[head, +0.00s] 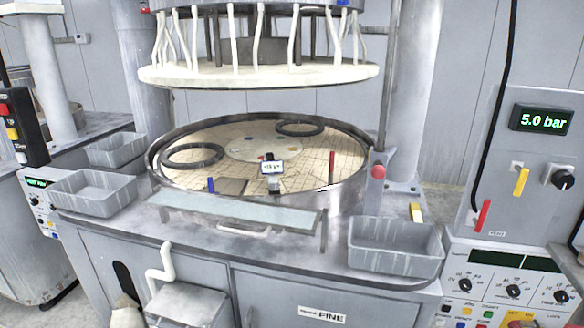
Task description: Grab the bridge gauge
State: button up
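What looks like the bridge gauge (272,169) is a small device with a lit display and a dark knob on top. It stands upright near the front middle of the round tiled platen (240,172). Its lower part is partly hard to make out behind the platen's front edge. The reading on its display is too small to tell. A short blue post (211,185) is to its left and a red post (332,166) to its right; I cannot tell whether they belong to it. My gripper is not in view.
Dark rings (193,156) lie on the platen. A round white upper plate (260,74) hangs above it. A pale glass-like shelf (235,208) spans the front. Grey bins stand at right (395,262) and left (92,203). A control panel (510,280) is at far right.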

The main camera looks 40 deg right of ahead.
aim_at(270, 167)
jog(key=u, duration=0.55)
jog(key=k, duration=0.2)
jog(key=z, duration=2.25)
jog(key=k, duration=1.35)
jog(key=u, duration=0.9)
jog(key=i, duration=1.3)
jog(key=z, duration=0.05)
